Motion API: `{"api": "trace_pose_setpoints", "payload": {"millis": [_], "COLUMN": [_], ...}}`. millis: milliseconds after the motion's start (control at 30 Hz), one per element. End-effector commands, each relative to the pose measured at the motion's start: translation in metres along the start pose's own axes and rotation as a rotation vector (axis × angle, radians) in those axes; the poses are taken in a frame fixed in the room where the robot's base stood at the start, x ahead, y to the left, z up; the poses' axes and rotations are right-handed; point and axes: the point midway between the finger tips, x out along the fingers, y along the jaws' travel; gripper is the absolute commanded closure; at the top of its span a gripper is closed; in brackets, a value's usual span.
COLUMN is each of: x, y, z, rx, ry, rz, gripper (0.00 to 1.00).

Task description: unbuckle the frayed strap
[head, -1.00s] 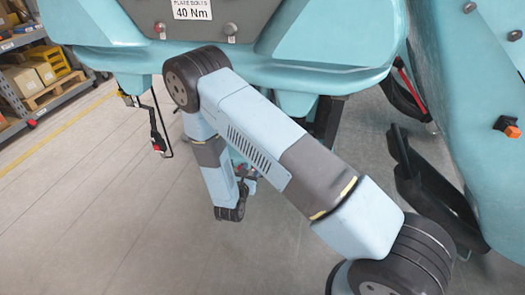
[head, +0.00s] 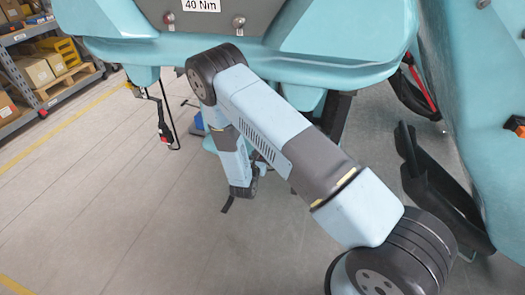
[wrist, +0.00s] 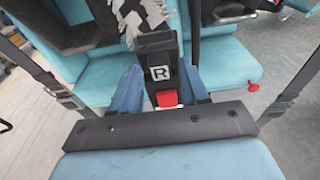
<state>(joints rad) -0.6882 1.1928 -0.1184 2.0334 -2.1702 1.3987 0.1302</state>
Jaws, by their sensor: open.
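A black buckle (wrist: 161,56) with a white "R" label and a red button (wrist: 167,98) stands upright in the middle of the wrist view. Grey, torn webbing (wrist: 145,14) with ragged edges shows behind and above it; how it joins the buckle is not clear. My gripper (wrist: 162,78) is open, with one blue finger on each side of the buckle. Whether the fingers touch it I cannot tell. In the head view my arm reaches down under the teal car (head: 300,58), and I cannot make out the gripper there.
Light-blue seats (wrist: 228,62) lie behind the buckle. A dark strap hangs at the left (wrist: 38,72) and another at the right (wrist: 298,84) of the wrist view. In the head view, a red-tipped black part (head: 163,128) hangs under the car; the floor (head: 90,205) is open at left.

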Motion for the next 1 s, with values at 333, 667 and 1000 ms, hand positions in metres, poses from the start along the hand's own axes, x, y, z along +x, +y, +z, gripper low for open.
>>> {"api": "trace_pose_setpoints", "payload": {"millis": [333,667,1000], "x": [0.0083,0.008,0.0076], "y": [0.0004,0.0002,0.0006], "z": [0.0001,0.0001,0.0002], "rx": [0.0,0.0,0.0], "ry": [0.0,0.0,0.0], "rz": [0.0,0.001,0.001], "gripper": [0.55,0.55,0.85]}}
